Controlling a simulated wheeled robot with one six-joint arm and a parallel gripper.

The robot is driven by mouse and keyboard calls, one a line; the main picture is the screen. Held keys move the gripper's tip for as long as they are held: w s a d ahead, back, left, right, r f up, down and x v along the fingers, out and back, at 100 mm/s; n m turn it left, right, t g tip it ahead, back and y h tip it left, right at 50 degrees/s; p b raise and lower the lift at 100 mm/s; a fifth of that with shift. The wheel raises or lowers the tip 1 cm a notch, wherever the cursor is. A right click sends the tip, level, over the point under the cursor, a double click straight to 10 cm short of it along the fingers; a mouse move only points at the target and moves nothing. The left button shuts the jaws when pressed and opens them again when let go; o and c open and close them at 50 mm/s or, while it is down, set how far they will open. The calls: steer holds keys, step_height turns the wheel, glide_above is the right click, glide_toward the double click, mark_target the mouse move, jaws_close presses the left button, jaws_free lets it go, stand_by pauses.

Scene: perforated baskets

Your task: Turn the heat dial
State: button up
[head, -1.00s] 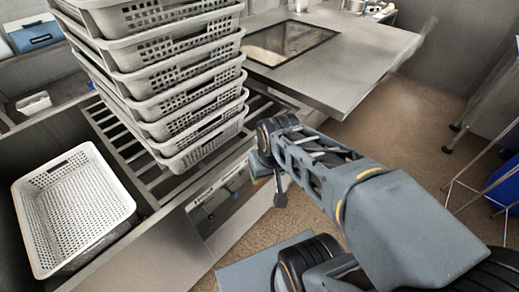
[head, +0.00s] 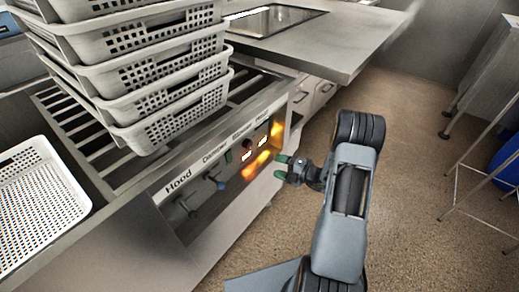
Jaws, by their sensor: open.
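The control panel (head: 234,168) is on the front of the grey counter, with printed labels along its top edge. "Hood" reads clearly at the left; the labels further right are too small to read surely. Small lever-like knobs (head: 220,184) show under the left labels. Orange lights (head: 257,165) glow on the panel's right part. I cannot tell which control is the heat dial. My gripper (head: 281,167), with green fingertips, is open and empty. In the picture it is just right of the orange lights, apparently a little off the panel.
A stack of grey perforated baskets (head: 150,75) stands on the slatted counter above the panel. A white basket (head: 40,205) sits at the left. A metal table (head: 330,45) is behind. Brown floor lies free to the right, with a metal rack (head: 490,170) beyond.

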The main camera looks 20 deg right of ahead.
mark_target(250, 145)
steer(key=w+a+m+b, duration=0.1)
steer(key=w+a+m, duration=0.1)
steer(key=w, duration=0.2)
steer(key=w+a+r+m+t+b, duration=0.1)
steer(key=w+a+m, duration=0.1)
steer(key=w+a, duration=0.1)
steer(key=w+a+r+m+b, duration=0.1)
steer(key=w+a+m, duration=0.1)
steer(key=w+a, duration=0.1)
steer(key=shift+w+t, duration=0.4)
steer(key=shift+w, duration=0.5)
steer(key=shift+d, duration=0.1)
steer(key=c, duration=0.9)
